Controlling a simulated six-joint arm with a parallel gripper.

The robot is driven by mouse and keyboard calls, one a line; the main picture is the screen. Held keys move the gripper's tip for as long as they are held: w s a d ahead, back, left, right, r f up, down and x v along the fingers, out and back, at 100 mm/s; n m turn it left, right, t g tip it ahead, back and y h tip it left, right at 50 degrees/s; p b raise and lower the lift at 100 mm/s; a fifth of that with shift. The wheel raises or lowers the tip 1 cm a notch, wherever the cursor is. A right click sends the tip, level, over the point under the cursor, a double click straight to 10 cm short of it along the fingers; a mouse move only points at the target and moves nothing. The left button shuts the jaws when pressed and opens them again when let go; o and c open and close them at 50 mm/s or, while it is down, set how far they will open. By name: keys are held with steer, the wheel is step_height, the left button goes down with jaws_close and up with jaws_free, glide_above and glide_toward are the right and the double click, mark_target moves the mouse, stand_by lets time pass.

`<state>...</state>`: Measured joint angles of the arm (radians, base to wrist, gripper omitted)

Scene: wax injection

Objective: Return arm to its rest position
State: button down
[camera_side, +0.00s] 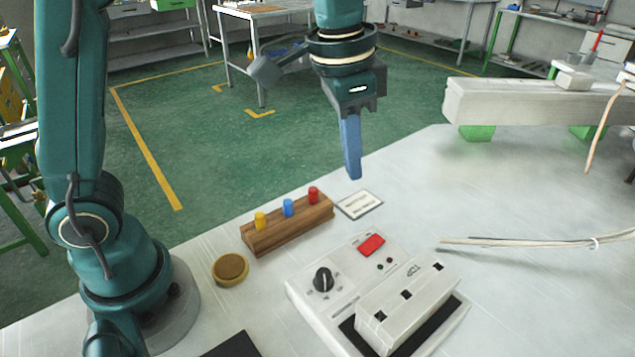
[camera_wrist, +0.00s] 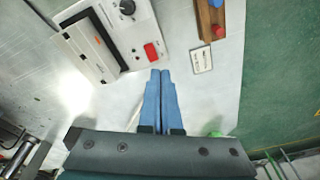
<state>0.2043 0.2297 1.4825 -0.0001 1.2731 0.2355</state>
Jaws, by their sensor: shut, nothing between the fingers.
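My gripper (camera_side: 354,176) hangs in the air above the white table (camera_side: 540,290) in the side view, its blue fingers pointing down. In the wrist view the two blue fingers (camera_wrist: 160,72) are pressed together with nothing between them. In the side view the fingertips appear above and behind the small label card (camera_side: 359,204) and are apart from it. My arm is raised, with the wrist well clear of the table.
A wooden block (camera_side: 288,234) holds yellow, blue and red pegs. A round brass-coloured disc (camera_side: 230,268) lies beside it. A white control box (camera_side: 330,300) with knob, red display and slotted block stands in front. A pale beam (camera_side: 510,103) is at the back right; cables (camera_side: 530,239) stretch below it.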

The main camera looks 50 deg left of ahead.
steer(key=s+a+r+n+t, duration=0.2)
steer(key=s+a+r, duration=0.15)
steer(key=s, duration=0.35)
steer(key=s+a+f+n+t, duration=0.1)
steer(key=s+a+f+n, duration=0.1)
steer(key=s+f, duration=0.3)
steer(key=shift+s+a+f+n+t, duration=0.15)
steer(key=shift+s+a+n+t, duration=0.15)
steer(key=shift+s+n+t, duration=0.15)
